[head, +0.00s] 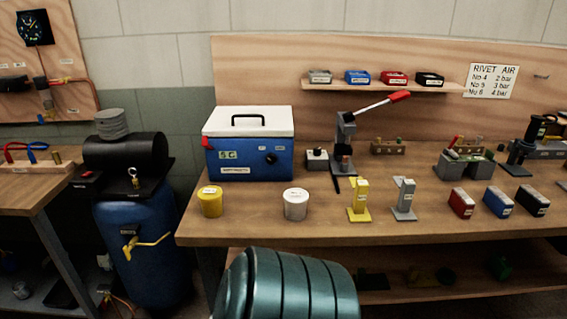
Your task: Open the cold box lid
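The cold box (250,160) is a blue box with labels on its front, standing at the left end of the wooden workbench. Its white lid (249,122) is shut on top and has a black handle (248,119). A red part (206,142) shows at the box's left upper edge. Neither of my grippers shows in the head view.
A yellow cup (210,201) and a white cup (295,204) stand in front of the box. A lever press (345,145) with a red-tipped handle stands to its right. A blue tank (145,250) is left of the bench. A ribbed teal cylinder (290,285) is in front.

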